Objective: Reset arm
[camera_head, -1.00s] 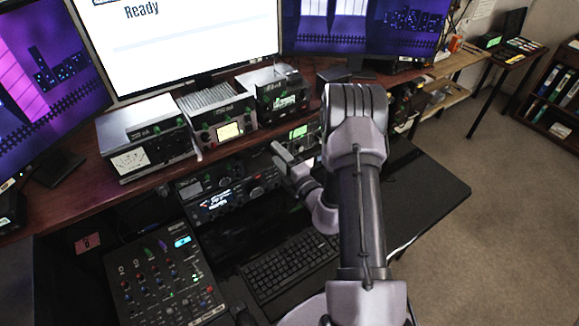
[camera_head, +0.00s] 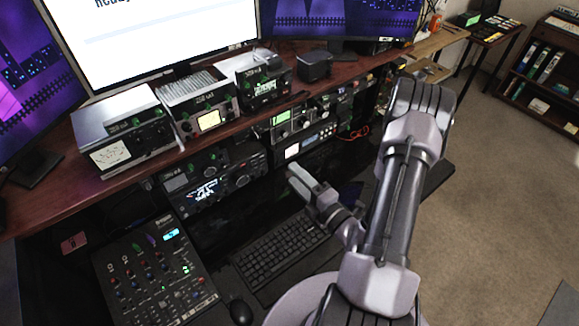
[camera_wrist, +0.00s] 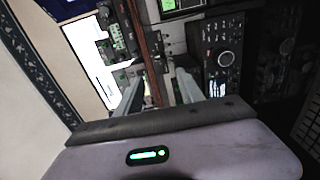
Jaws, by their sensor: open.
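My gripper (camera_head: 298,181) is in front of the radio equipment, above the area behind the keyboard, with my arm reaching in from the right. In the wrist view my gripper (camera_wrist: 158,88) shows its two fingers spread apart with nothing between them. A black tuner radio (camera_head: 215,185) with knobs and a lit display sits under the shelf, left of my gripper. It also shows right of the fingers in the wrist view (camera_wrist: 226,58). I cannot tell the exact gap between gripper and radio.
A wooden shelf (camera_head: 150,88) carries several metal radio units and monitors. Below are a mixer (camera_head: 150,275), a keyboard (camera_head: 280,248) and a mouse (camera_head: 241,311). More rack units (camera_head: 305,145) stand behind my gripper. Open carpet (camera_head: 490,190) lies to the right.

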